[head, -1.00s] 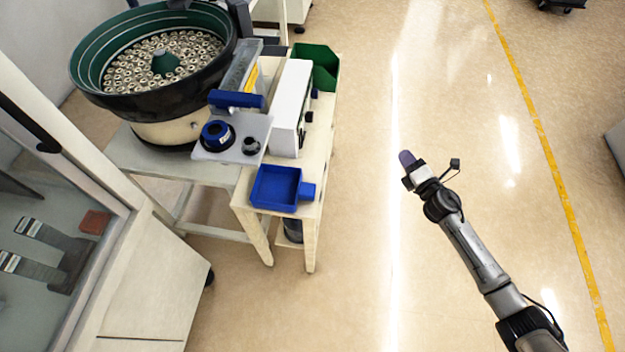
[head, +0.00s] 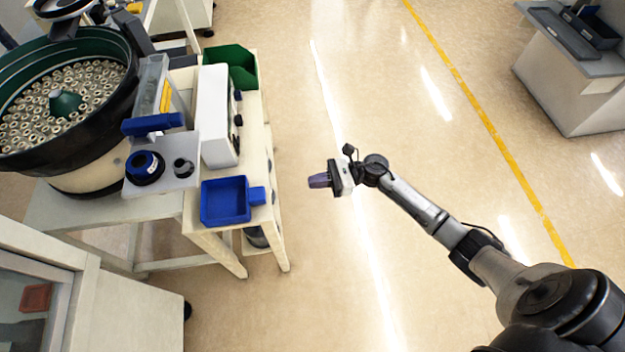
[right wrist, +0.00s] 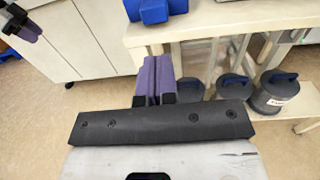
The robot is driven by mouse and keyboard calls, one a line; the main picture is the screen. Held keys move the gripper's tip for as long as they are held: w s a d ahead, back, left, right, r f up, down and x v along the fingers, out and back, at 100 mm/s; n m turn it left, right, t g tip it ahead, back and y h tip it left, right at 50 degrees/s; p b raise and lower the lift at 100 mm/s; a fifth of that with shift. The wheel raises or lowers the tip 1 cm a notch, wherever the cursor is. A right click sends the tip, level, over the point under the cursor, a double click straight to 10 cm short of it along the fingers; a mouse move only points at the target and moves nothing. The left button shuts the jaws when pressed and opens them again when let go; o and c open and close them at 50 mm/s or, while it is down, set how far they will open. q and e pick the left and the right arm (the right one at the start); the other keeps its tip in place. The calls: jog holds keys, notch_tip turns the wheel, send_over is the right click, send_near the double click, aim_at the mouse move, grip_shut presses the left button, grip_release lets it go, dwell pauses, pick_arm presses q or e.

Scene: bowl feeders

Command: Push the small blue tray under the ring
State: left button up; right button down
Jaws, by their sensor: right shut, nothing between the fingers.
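The small blue tray (head: 225,201), with a stub handle on its right side, sits on the near end of the cream table. A dark ring-shaped part with a blue band (head: 145,167) lies on a grey plate behind and left of the tray. A smaller dark ring (head: 182,168) sits beside it; I cannot tell which is meant. My right gripper (head: 319,181) is shut and empty, right of the tray and apart from it. Its purple fingers (right wrist: 153,80) are together in the right wrist view, with the tray (right wrist: 153,10) beyond. Another purple-fingered gripper, apparently my left (right wrist: 22,25), shows at the upper left.
The cream table (head: 258,150) also carries a white box (head: 217,115) and a green bin (head: 232,66). A bowl feeder (head: 100,110) full of small parts stands left. Dark lidded canisters (right wrist: 275,90) stand on the lower shelf. The floor right of the table is clear.

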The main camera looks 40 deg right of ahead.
aim_at(260, 192)
jog(key=b+x, duration=0.1)
jog(key=x, duration=1)
jog(key=shift+b, duration=0.4)
jog(key=shift+w+a, duration=0.1)
jog(key=shift+a, duration=0.1)
jog(key=b+x, duration=0.1)
jog(key=x, duration=0.2)
jog(key=shift+f, duration=0.1)
jog(key=shift+w+a, duration=0.25)
jog(key=shift+a, duration=0.1)
jog(key=shift+s+d, duration=0.1)
